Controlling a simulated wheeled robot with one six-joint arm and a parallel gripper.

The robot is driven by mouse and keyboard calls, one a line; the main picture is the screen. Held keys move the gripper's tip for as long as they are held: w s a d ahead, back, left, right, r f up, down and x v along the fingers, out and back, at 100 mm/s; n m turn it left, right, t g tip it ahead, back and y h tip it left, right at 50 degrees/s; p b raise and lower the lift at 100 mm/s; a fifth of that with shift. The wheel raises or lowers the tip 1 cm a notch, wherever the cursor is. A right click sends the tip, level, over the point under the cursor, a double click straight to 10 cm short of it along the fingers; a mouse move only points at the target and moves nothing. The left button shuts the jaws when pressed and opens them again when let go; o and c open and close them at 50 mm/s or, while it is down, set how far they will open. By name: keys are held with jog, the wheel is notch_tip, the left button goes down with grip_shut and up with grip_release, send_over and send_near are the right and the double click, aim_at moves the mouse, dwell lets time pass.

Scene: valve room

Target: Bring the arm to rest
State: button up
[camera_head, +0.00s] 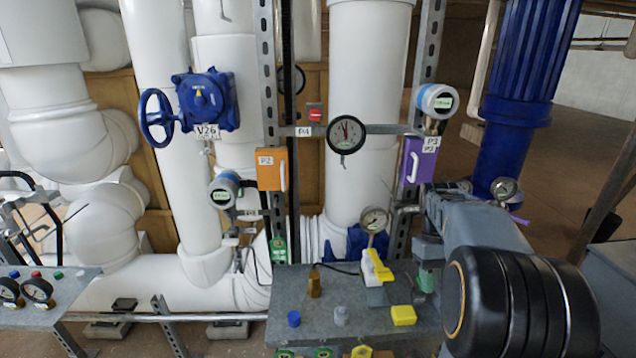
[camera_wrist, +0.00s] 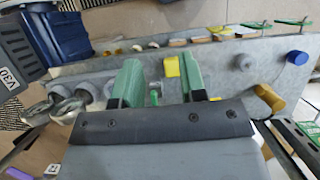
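My gripper (camera_head: 425,283) hangs over the right part of the grey metal table (camera_head: 325,280), beside the yellow-handled valve (camera_head: 377,267). My arm reaches in from the right. In the wrist view the two green fingers of my gripper (camera_wrist: 163,80) stand well apart, with nothing held between them. A yellow block (camera_head: 403,315) lies on the table in front of the gripper; it also shows beyond the fingers in the wrist view (camera_wrist: 172,66). The fingertips' exact height above the table cannot be told.
A blue cap (camera_head: 293,318), a grey cap (camera_head: 340,316) and a brass fitting (camera_head: 314,285) stand on the table. Behind are white pipes (camera_head: 365,100), a blue valve wheel (camera_head: 157,117), an orange box (camera_head: 271,169) and a purple box (camera_head: 414,162). Open floor (camera_head: 585,130) shows at the right.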

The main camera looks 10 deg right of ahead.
jog(key=s+a+f+t, duration=0.1)
jog(key=s+a+t, duration=0.2)
jog(key=a, duration=0.6)
jog(key=s+a+f+n+t, duration=0.1)
jog(key=s+a+t, duration=0.2)
jog(key=a, duration=0.6)
jog(key=shift+f+t+h, duration=0.2)
jog(key=shift+t+h, duration=0.1)
jog(key=shift+t, duration=0.9)
